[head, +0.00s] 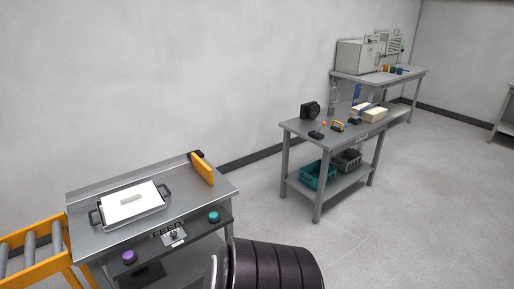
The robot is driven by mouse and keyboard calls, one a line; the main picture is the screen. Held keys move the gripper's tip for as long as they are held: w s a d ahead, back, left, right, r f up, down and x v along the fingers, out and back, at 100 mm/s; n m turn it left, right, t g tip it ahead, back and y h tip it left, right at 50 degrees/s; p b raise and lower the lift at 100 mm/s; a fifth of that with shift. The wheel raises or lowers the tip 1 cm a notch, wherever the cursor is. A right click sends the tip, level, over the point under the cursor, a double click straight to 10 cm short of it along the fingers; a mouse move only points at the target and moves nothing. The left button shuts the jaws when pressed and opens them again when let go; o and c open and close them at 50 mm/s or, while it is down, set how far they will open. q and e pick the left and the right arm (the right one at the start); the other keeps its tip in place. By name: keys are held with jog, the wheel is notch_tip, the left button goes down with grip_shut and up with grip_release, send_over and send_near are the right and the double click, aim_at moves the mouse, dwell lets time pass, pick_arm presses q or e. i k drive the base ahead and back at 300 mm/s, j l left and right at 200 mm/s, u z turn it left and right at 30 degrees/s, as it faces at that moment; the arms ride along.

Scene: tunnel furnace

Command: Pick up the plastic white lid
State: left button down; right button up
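A white lid (119,206) with a raised bar handle on top lies flat on a metal tray (167,204) with dark side handles. The tray rests on the grey metal feed table (202,215) at the lower left of the head view. What is under the lid is hidden. Neither of my grippers shows in the view. A dark ribbed part, which I take to be mine, rises at the bottom centre.
An orange roller conveyor (45,261) joins the table's left side. A second table (303,130) with tools stands farther right. Floor between is clear.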

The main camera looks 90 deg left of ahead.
aim_at(121, 205)
jog(key=u, duration=3.8)
jog(key=i+j, duration=0.1)
jog(key=i, duration=0.25)
jog(key=u, duration=0.05)
